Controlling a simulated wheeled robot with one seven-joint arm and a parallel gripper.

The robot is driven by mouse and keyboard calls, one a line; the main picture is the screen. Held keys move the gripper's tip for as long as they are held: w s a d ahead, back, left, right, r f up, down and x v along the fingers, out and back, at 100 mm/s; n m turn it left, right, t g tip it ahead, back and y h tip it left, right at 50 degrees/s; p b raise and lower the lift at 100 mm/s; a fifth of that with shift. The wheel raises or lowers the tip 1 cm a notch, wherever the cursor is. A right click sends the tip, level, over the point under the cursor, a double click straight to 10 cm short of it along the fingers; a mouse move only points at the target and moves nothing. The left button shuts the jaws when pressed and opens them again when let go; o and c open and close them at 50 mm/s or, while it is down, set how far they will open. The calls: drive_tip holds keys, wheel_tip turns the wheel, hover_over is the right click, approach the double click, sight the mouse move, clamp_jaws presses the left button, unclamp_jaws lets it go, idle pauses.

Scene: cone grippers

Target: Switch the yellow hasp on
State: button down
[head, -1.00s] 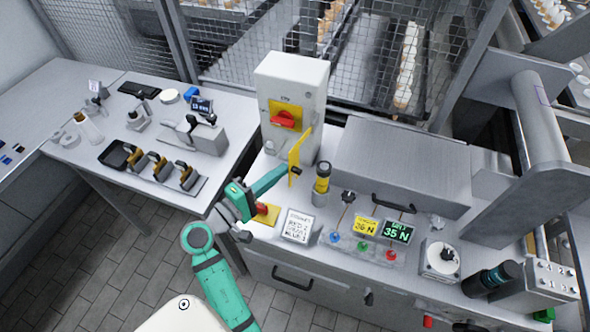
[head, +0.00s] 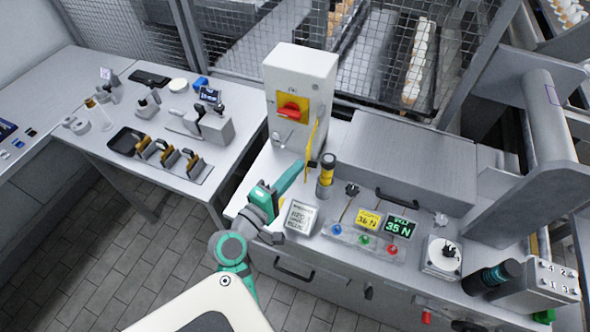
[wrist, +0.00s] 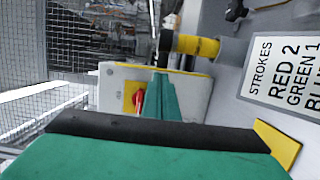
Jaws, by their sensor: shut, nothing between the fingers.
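The yellow hasp (head: 311,143) is a thin plate standing out from the right front edge of a pale switch box (head: 318,72). In the head view I see it nearly edge-on, apart from the box's front face. The box front carries a red rotary handle (head: 291,111) on a yellow square; the handle also shows in the wrist view (wrist: 138,98). My green gripper (head: 309,165) is shut and empty, its dark tips at the hasp's lower part. I cannot tell if they touch. In the wrist view my fingers (wrist: 165,58) point toward the box and partly cover it.
A yellow-and-black cylinder (head: 326,174) stands close right of my gripper tips. A strokes card (head: 300,216) and number displays (head: 400,227) lie in front and to the right. A grey metal cover (head: 415,160) fills the back right. Padlock-like items (head: 165,155) sit on the left table.

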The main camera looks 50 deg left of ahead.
drive_tip(key=shift+w+d, duration=0.2)
drive_tip(key=shift+d, duration=0.05)
drive_tip(key=s, duration=1.2)
drive_tip(key=shift+d, duration=0.2)
